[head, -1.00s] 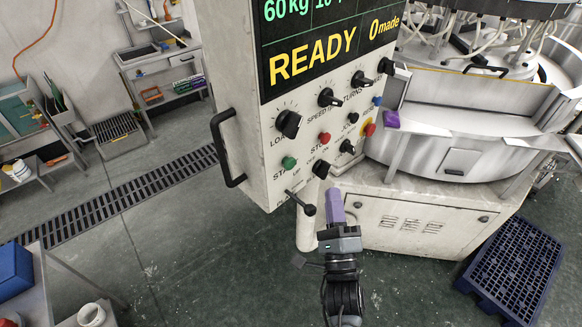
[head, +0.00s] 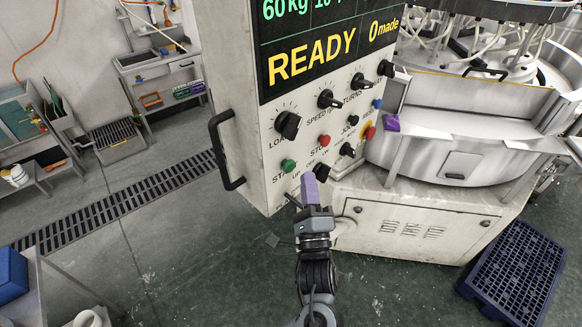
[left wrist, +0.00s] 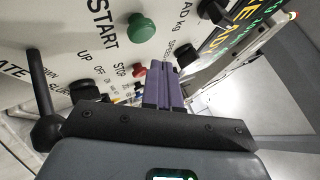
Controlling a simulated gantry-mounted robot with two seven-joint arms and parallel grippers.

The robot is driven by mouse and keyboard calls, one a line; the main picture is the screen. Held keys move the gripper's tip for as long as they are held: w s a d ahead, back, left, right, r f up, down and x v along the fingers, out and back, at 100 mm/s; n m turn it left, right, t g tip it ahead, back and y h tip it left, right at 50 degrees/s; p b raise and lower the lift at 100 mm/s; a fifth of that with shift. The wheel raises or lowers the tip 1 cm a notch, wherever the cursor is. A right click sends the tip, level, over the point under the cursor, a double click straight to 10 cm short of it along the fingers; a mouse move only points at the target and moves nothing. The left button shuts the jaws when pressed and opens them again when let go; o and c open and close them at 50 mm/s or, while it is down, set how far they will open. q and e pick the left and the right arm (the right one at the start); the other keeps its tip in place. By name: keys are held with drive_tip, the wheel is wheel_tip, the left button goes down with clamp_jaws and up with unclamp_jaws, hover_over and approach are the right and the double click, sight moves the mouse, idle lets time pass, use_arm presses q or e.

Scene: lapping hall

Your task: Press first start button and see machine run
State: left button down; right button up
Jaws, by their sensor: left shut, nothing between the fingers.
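The green start button (head: 288,165) is on the lower left of the white control panel (head: 262,150), under the load knob. It also shows in the left wrist view (left wrist: 141,28), beside the word START. My left gripper (head: 310,180) is shut and empty, its purple fingers pointing up at the panel, below and right of the green button and apart from it. The fingers show in the left wrist view (left wrist: 165,85) too. The machine's display (head: 325,45) reads READY and 0 made. My right gripper is not in view.
A red stop button (head: 324,141) and several black knobs sit near the green one. A black lever (left wrist: 45,115) sticks out at the panel's lower part. A black handle (head: 222,150) is on the panel's left side. A blue pallet (head: 515,270) lies on the floor at right.

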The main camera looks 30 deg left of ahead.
sight(288, 165)
use_arm(q)
drive_tip(key=shift+w+a, duration=0.25)
drive_tip(key=shift+a, duration=0.55)
idle(1.1)
drive_tip(key=shift+r+p, duration=0.1)
drive_tip(key=shift+p, duration=0.25)
drive_tip(key=shift+w+a+p, duration=0.15)
drive_tip(key=shift+a+p, duration=0.25)
drive_tip(key=shift+p, duration=0.15)
idle(0.6)
